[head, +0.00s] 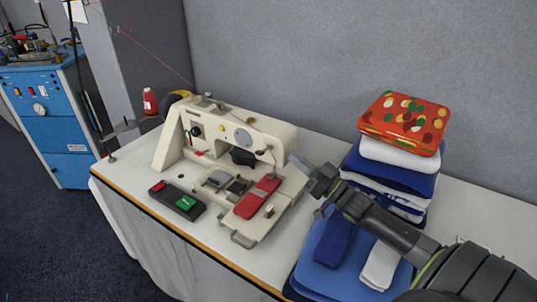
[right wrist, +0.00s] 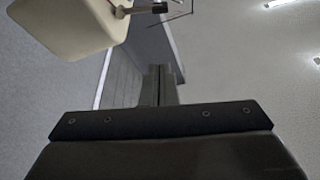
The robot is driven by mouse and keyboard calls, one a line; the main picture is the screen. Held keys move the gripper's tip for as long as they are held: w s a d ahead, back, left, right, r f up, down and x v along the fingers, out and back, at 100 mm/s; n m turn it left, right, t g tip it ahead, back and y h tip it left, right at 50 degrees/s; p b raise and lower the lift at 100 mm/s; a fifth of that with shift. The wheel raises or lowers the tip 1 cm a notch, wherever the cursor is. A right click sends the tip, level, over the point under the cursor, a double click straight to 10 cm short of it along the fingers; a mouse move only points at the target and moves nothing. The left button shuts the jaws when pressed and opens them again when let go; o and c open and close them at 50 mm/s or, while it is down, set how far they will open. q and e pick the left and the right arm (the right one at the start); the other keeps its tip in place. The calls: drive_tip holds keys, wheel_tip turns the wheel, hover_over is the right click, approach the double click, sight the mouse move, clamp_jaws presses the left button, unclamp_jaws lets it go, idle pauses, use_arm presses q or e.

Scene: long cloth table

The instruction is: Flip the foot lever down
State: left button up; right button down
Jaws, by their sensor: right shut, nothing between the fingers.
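The cream sewing machine (head: 175,140) stands on the table, with a dark part (head: 242,156) under its head end. I cannot clearly pick out the foot lever. My right gripper (head: 308,176) is shut and empty, just right of the machine's head end and apart from it. In the right wrist view the closed fingers (right wrist: 159,85) point up the picture. The machine's cream end (right wrist: 70,25) is at the upper left there, with a thin metal and dark part (right wrist: 150,8) beyond the fingertips. My left gripper is not in view.
A red pad (head: 257,197) lies on the machine's front bed. A dark box with a green button (head: 186,203) sits in front. Folded cloths (head: 388,180) topped by a patterned red one (head: 405,122) stand close behind my right arm. A red thread cone (head: 150,101) stands left.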

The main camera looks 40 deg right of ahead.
wheel_tip(320, 180, up, 4)
drive_tip(key=p, duration=0.3)
hover_over(264, 150)
drive_tip(key=s, duration=0.3)
drive_tip(key=f, duration=0.4)
drive_tip(key=shift+w+a+f, duration=0.1)
drive_tip(key=shift+a+f, duration=0.1)
drive_tip(key=shift+a, duration=0.1)
